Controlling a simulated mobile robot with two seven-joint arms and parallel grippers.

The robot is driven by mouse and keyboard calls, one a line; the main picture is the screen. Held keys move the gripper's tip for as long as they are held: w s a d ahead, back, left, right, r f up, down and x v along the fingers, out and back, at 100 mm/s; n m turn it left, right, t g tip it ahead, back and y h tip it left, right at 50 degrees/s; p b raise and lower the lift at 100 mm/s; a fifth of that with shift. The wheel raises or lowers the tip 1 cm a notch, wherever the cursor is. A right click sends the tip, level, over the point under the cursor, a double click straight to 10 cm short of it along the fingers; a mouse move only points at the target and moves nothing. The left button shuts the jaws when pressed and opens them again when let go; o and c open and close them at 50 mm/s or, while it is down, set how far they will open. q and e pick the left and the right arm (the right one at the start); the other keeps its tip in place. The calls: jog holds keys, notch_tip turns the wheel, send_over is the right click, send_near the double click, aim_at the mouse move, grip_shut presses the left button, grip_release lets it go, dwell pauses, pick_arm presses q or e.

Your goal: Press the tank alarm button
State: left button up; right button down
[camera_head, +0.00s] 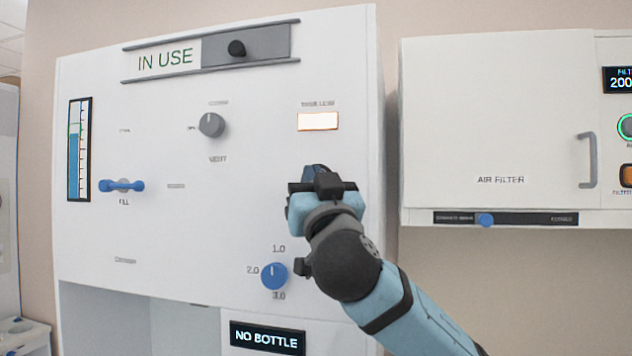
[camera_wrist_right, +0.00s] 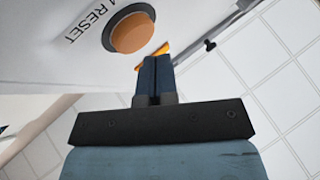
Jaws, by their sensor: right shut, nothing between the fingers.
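The alarm button is a round orange button (camera_wrist_right: 132,33) in a dark grey ring on the white panel, in the right wrist view. The printed label beside it ends in "RESET"; its start is cut off. My right gripper (camera_wrist_right: 155,62) is shut and empty, its fingertips just beside and below the button in that view. I cannot tell whether they touch the panel. In the head view, my right gripper (camera_head: 316,170) is in front of the white cabinet (camera_head: 230,215) and hides the button. Above it is a lit cream-white rectangular lamp (camera_head: 318,121). My left gripper is not in view.
A blue dial (camera_head: 274,276) sits below left of my gripper. A grey knob (camera_head: 211,125), a blue fill handle (camera_head: 122,185) and a "NO BOTTLE" display (camera_head: 267,338) are on the cabinet. An air filter box (camera_head: 497,130) hangs to the right.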

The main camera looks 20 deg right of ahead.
jog(key=shift+w+d, duration=0.25)
jog(key=shift+w, duration=0.1)
jog(key=shift+w+d+b, duration=0.25)
jog(key=shift+w+b, duration=0.15)
jog(key=shift+b, duration=0.05)
dwell(0.8)
jog(key=shift+s, duration=0.1)
jog(key=shift+s+a, duration=0.5)
jog(key=shift+s, duration=0.15)
